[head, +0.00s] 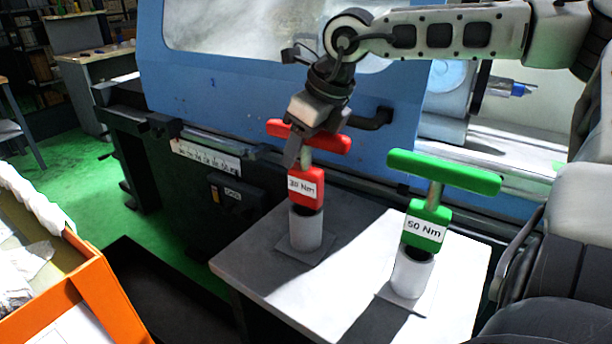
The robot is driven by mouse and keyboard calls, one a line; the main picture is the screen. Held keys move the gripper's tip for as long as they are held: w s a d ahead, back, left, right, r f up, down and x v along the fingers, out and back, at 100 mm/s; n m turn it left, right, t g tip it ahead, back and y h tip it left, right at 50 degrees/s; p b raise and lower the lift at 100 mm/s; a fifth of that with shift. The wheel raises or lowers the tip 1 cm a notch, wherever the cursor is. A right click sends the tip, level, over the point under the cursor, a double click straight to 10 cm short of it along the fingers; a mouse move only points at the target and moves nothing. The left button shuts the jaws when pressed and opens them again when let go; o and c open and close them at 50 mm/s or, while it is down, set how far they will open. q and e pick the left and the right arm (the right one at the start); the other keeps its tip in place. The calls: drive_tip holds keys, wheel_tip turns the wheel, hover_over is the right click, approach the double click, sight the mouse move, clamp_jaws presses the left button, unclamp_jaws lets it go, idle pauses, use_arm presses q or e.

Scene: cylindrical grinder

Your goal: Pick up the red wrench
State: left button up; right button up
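The red wrench (305,189) is a T-handled tool with a white "30 Nm" label. It stands upright in a white cylindrical holder (306,230) on a small white table. My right gripper (302,152) reaches down from above at its red crossbar. One dark finger shows in front of the bar, just left of the shaft; the other finger is hidden. I cannot tell whether the fingers are closed on the wrench. My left gripper is not in view.
A green T-handled wrench (427,224) labelled "50 Nm" stands in a second holder (412,273) to the right on the white table (345,285). The blue grinder (230,95) is close behind. An orange-edged box (103,293) is at lower left.

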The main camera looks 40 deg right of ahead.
drive_tip(key=c, duration=1)
drive_tip(key=shift+r, duration=0.1)
clamp_jaws()
